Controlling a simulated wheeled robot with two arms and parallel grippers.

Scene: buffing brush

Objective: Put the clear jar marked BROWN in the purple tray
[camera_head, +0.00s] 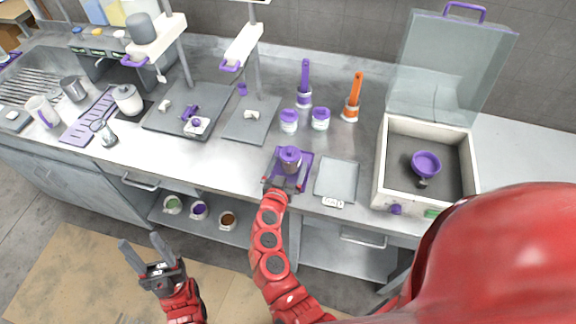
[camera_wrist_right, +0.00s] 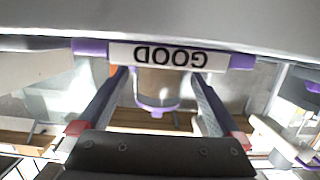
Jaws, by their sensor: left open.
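A jar with a purple lid (camera_head: 290,155) stands upright in the purple tray (camera_head: 307,170) at the counter's front edge. Its lettering cannot be read. In the right wrist view the jar (camera_wrist_right: 157,88) looks clear with brownish contents, behind the tray's upside-down GOOD label (camera_wrist_right: 157,56). My right gripper (camera_head: 284,180) reaches over the tray's front edge. Its fingers (camera_wrist_right: 160,95) stand on either side of the jar, with a gap visible at each side. My left gripper (camera_head: 148,248) is open and empty, in front of the counter and away from the tray.
A grey tray (camera_head: 337,180) with a label lies right of the purple tray. Two purple-lidded jars (camera_head: 289,121) (camera_head: 320,118) and purple and orange brushes (camera_head: 304,85) (camera_head: 353,97) stand behind. An open box (camera_head: 382,160) holds a purple bowl (camera_head: 426,164). Cups sit on the shelf below.

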